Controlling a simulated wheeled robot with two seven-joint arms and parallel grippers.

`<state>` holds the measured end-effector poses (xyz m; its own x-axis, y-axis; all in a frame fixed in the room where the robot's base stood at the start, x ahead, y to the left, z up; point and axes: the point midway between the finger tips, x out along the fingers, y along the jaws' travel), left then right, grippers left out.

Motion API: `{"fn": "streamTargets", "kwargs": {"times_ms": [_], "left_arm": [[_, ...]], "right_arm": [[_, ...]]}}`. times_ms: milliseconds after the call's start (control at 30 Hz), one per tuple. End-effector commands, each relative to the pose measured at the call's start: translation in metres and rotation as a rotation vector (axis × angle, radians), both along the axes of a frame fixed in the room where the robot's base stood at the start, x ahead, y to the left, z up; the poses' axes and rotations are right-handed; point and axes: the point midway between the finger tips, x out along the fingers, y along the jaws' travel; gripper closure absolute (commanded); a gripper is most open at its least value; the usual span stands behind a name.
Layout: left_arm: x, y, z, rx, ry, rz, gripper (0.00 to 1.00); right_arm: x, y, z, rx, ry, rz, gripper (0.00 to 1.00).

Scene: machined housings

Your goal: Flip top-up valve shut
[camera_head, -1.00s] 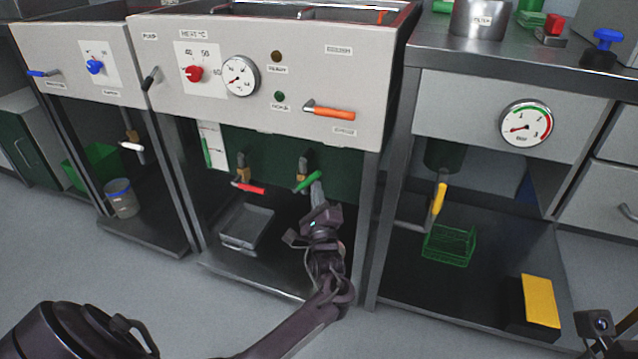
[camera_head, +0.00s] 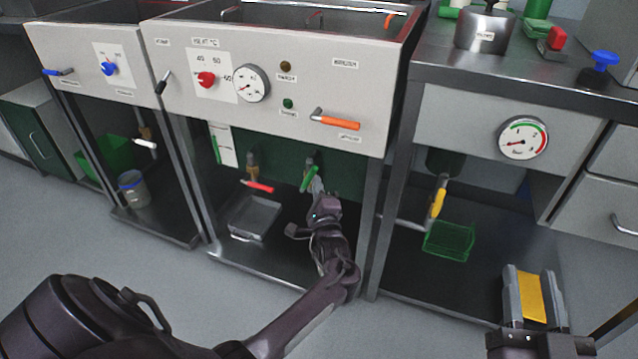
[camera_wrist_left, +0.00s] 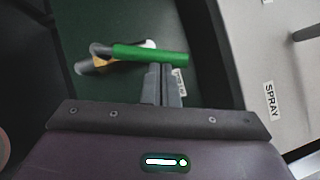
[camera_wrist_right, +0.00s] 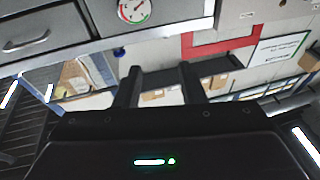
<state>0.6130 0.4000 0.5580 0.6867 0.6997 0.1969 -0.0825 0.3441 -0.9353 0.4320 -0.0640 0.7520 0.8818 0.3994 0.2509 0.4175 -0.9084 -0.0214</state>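A valve with a green lever (camera_head: 309,180) hangs below the middle cabinet's front panel, its lever tilted steeply in the head view. The left wrist view shows the green lever (camera_wrist_left: 150,54) lying across just beyond the fingertips. My left gripper (camera_head: 317,184) is at the lever's side. Its fingers (camera_wrist_left: 164,68) are shut together with nothing visible between them; the tips are at or very close to the lever. My right gripper (camera_head: 534,290) is open and empty at the lower right, with its fingers (camera_wrist_right: 160,70) wide apart. No label names the top-up valve legibly.
A red-lever valve (camera_head: 258,186) sits left of the green one, above a metal tray (camera_head: 254,218). A yellow-lever valve (camera_head: 438,202) and green basket (camera_head: 449,241) are to the right. An orange lever (camera_head: 336,121) is on the panel above. Cabinet posts flank the bay.

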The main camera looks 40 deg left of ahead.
Motion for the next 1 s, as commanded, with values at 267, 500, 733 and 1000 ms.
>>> {"fn": "streamTargets", "kwargs": {"times_ms": [267, 500, 733, 1000], "left_arm": [[-0.001, 0.005, 0.008, -0.080, -0.019, 0.000, 1.00], [-0.002, 0.009, 0.011, -0.147, -0.034, 0.000, 1.00], [-0.003, 0.014, 0.014, -0.210, -0.051, 0.000, 1.00], [-0.004, 0.018, 0.016, -0.278, -0.066, -0.001, 1.00]], "right_arm": [[-0.021, 0.003, -0.124, -0.220, 0.541, 0.028, 0.64], [-0.084, -0.011, -0.212, -0.403, 0.981, 0.064, 0.64], [-0.121, -0.027, -0.239, -0.495, 1.201, 0.069, 0.64], [-0.125, -0.042, -0.238, -0.523, 1.277, 0.041, 0.64]]}}
